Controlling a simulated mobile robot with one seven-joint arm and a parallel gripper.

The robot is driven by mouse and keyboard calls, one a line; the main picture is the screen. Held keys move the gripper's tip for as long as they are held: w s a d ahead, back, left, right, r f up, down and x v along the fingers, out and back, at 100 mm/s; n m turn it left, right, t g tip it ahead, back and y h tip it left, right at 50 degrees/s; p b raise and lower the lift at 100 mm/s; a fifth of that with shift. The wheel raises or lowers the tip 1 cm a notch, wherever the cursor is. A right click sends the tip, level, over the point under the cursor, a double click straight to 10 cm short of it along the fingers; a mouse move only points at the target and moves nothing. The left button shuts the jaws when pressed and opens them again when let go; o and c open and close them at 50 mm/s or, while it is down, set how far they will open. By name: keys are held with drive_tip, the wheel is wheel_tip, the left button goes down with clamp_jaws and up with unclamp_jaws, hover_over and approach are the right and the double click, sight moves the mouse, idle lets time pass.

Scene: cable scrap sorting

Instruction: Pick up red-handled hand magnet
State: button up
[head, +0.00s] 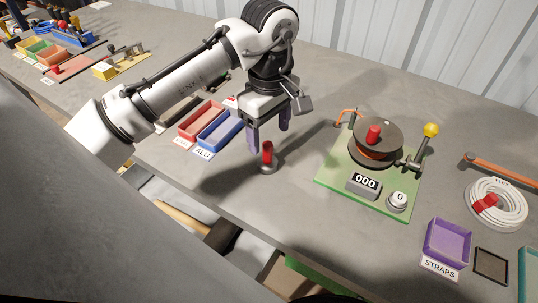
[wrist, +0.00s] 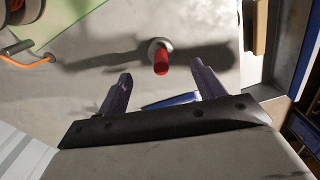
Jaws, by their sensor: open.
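The red-handled hand magnet (head: 267,156) stands upright on the grey bench, with a red grip on a round metal base. It also shows in the wrist view (wrist: 161,62), ahead of the fingers and roughly centred between them. My gripper (head: 268,139) points down just above and behind the magnet in the head view, with its two purple fingers apart. In the wrist view my gripper (wrist: 160,85) is open and empty. The fingers do not appear to touch the magnet.
Red (head: 201,120) and blue ALU (head: 220,131) trays lie to the left. A green board (head: 335,178) with a reel and counter stands to the right. A purple STRAPS tray (head: 447,243) and a white cable coil (head: 497,205) lie farther right. The bench's front edge is near the magnet.

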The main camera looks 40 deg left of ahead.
sight(270, 141)
wheel_tip(270, 141, down, 3)
drive_tip(key=shift+f, duration=0.1)
drive_tip(key=shift+a+f+p, duration=0.15)
drive_tip(key=shift+f+p, duration=0.1)
drive_tip(key=shift+f, duration=1.1)
drive_tip(key=shift+a+f+p, duration=0.1)
drive_tip(key=shift+f+p, duration=0.1)
drive_tip(key=shift+f, duration=1.1)
drive_tip(key=c, duration=1.1)
drive_tip(key=shift+c, duration=0.2)
drive_tip(key=shift+r, duration=0.15)
